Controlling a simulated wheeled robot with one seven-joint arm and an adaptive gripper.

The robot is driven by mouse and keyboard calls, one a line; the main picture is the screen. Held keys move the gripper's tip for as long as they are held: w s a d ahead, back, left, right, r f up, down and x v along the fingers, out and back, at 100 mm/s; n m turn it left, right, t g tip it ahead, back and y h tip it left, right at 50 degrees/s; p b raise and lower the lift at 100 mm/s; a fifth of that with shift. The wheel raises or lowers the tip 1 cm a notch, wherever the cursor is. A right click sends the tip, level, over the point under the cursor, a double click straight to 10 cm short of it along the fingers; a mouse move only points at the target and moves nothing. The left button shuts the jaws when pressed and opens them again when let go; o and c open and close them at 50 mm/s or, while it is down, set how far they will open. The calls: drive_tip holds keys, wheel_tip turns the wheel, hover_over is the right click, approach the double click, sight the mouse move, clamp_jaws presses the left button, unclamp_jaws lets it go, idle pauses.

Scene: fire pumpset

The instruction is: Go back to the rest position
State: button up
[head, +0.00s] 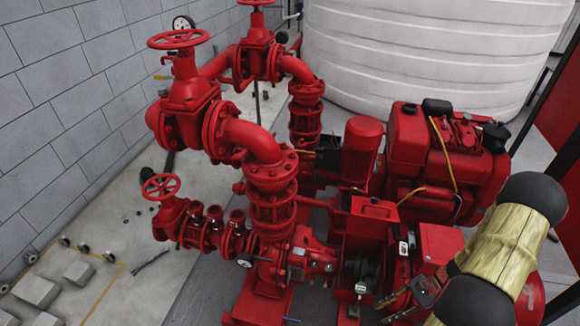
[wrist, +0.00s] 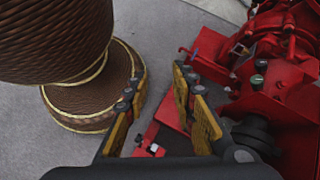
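My gripper (wrist: 161,88) shows in the wrist view with its two yellow-and-dark fingers apart and nothing between the tips. Past the gap lie grey floor and the red edge of the pumpset (wrist: 208,70). In the head view my gripper (head: 408,296) is at the lower right, in front of the red pumpset (head: 375,235). It is partly hidden by my arm there. I cannot tell from these views whether it touches the pumpset. No rest position is marked in view.
Red pipes with handwheel valves (head: 190,95) stand left of centre. A red engine (head: 440,165) is behind my arm. A large white tank (head: 415,55) stands at the back, and a grey block wall (head: 70,110) runs along the left. Pale floor (head: 130,255) lies at the left.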

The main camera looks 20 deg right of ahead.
drive_tip(key=w+a+r+n+g+h, duration=0.1)
drive_tip(key=a+r+n+h, duration=0.2)
drive_tip(key=r, duration=0.6)
drive_tip(key=w+a+r+n+h+p, duration=0.15)
drive_tip(key=r+n, duration=0.25)
drive_tip(key=r, duration=0.5)
drive_tip(key=a+r+n+g+h, duration=0.1)
drive_tip(key=a+r+n+h, duration=0.25)
drive_tip(key=r, duration=0.55)
drive_tip(key=s+a+r+n+t+h+p, duration=0.1)
drive_tip(key=a+r+n+t, duration=0.5)
drive_tip(key=a+r, duration=1)
wheel_tip(320, 180, up, 4)
drive_tip(key=shift+s+f+n+h, duration=0.15)
drive_tip(key=shift+s+n+h, duration=0.15)
drive_tip(key=shift+s+n, duration=0.25)
drive_tip(key=shift+w, duration=0.1)
